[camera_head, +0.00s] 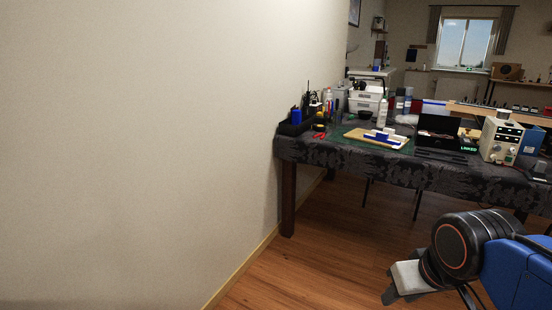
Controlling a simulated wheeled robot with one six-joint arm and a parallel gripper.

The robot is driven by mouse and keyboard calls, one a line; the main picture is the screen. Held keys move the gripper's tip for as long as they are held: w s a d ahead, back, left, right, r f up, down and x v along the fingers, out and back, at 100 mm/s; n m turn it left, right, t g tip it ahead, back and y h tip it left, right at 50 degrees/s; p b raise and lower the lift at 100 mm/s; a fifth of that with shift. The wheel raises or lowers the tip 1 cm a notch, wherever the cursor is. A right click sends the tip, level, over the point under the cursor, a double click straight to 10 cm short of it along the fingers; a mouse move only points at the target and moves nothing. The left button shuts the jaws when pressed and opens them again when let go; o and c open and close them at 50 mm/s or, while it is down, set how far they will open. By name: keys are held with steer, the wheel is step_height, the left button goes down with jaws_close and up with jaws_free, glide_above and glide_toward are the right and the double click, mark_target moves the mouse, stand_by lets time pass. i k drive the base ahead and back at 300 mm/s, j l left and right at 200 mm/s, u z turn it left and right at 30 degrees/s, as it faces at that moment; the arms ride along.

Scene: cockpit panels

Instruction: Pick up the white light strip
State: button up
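I cannot make out the white light strip for certain in the head view. A small white and blue item (384,136) lies on a light wooden board (361,138) on the table; it is too small to tell what it is. My gripper (392,294) is at the lower right, low in front of the table and well apart from it. A pale block-like part shows at its end, and I cannot tell whether it belongs to the gripper. The fingers are too small and angled to tell whether they are open or shut.
A table (340,163) with a dark patterned cloth holds bottles, white drawers (366,103), an open black case (438,131) and a beige instrument box (501,139). A bare wall (140,140) fills the left. Wooden floor (330,255) lies clear in front of the table.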

mark_target(392, 132)
steer(key=i+l, duration=0.1)
steer(key=l, duration=0.25)
steer(key=i+l, duration=0.1)
steer(key=l, duration=0.3)
steer(key=i+l, duration=0.1)
steer(key=l, duration=0.25)
steer(key=i+l, duration=0.1)
steer(key=l, duration=0.25)
steer(key=l+z, duration=0.1)
steer(key=l, duration=0.45)
